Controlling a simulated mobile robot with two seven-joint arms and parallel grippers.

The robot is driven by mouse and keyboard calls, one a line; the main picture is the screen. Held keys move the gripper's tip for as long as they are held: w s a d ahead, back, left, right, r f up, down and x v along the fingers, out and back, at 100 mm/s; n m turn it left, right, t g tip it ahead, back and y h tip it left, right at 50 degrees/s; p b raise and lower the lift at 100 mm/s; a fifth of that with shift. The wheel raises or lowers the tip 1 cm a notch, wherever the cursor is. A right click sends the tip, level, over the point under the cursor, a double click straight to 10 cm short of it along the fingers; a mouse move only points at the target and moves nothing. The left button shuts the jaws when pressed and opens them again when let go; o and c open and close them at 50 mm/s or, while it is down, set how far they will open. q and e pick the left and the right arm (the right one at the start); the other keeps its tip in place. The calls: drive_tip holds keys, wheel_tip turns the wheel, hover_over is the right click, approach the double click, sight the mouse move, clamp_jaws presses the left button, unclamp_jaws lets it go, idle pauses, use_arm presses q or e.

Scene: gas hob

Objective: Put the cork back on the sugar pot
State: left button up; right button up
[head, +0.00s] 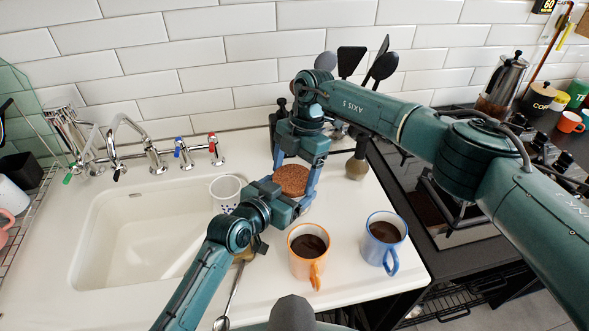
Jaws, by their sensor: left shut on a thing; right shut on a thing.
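The cork (291,179) is a round, reddish-brown disc held above the counter. My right gripper (296,172) reaches down from above and is shut on the cork. My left gripper (288,196) comes from the lower left and meets the cork at its near side, shut on it as well; its fingertips are partly hidden. The sugar pot appears to be the white vessel with blue marks (226,190), open at the top, on the counter just left of my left wrist. My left arm hides its lower right part.
An orange mug (308,252) and a blue mug (383,240), both with dark contents, stand in front and to the right. A spoon (232,292) lies front left. The sink (140,238) is at the left, the hob (455,205) at the right. Utensils stand behind my grippers.

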drive_tip(key=shift+d+f, duration=0.1)
drive_tip(key=shift+f, duration=0.35)
drive_tip(key=shift+r, duration=0.1)
drive_tip(key=shift+r, duration=0.4)
drive_tip(key=shift+r, duration=0.35)
drive_tip(key=shift+f, duration=1)
idle(1.2)
drive_tip(key=shift+r, duration=0.5)
drive_tip(key=shift+r, duration=0.55)
idle(0.5)
